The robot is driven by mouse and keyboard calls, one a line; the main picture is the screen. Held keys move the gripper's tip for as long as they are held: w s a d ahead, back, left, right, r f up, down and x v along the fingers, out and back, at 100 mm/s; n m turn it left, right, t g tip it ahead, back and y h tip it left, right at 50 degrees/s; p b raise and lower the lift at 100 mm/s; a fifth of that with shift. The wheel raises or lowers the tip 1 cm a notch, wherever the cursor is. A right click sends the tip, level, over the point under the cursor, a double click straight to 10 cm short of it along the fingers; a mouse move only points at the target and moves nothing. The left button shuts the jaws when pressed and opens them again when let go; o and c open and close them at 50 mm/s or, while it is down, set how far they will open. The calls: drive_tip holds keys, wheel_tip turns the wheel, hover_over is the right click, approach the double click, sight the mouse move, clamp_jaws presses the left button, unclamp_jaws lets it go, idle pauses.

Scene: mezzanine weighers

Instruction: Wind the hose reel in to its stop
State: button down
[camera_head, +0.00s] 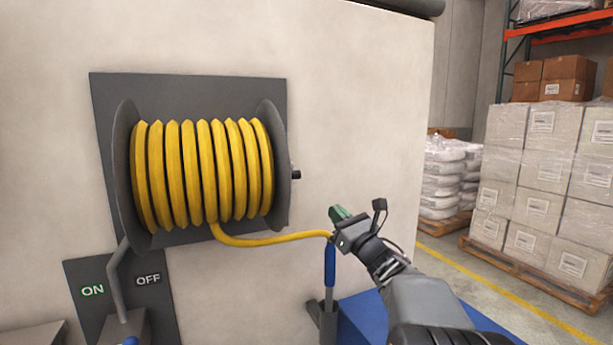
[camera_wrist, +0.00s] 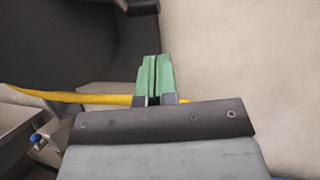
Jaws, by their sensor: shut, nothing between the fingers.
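The hose reel (camera_head: 123,170) is mounted on a dark backplate (camera_head: 190,83) on a pale wall, with a grey flange at each end. Yellow hose (camera_head: 205,175) is wound on it in several turns. A loose length (camera_head: 265,240) runs right from the reel's underside to a blue-gripped piece (camera_head: 330,265) beside my gripper. My gripper (camera_head: 338,213), with green fingertips, is shut and empty right of the reel. In the wrist view its fingertips (camera_wrist: 153,62) stand in front of the yellow hose (camera_wrist: 70,97).
A dark panel marked ON and OFF (camera_head: 90,270) is below the reel, with a grey lever and a blue knob (camera_head: 131,341) at its foot. A blue surface (camera_head: 365,318) is below my arm. Wrapped boxes (camera_head: 530,190) on a pallet stand at right, beyond a yellow floor line.

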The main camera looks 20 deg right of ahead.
sight(302, 177)
drive_tip(key=p+x, duration=0.4)
drive_tip(key=x, duration=0.9)
drive_tip(key=shift+w+a+r+p, duration=0.15)
drive_tip(key=shift+w+a+p, duration=0.05)
drive_tip(key=shift+p, duration=0.1)
drive_tip(key=shift+b, duration=0.8)
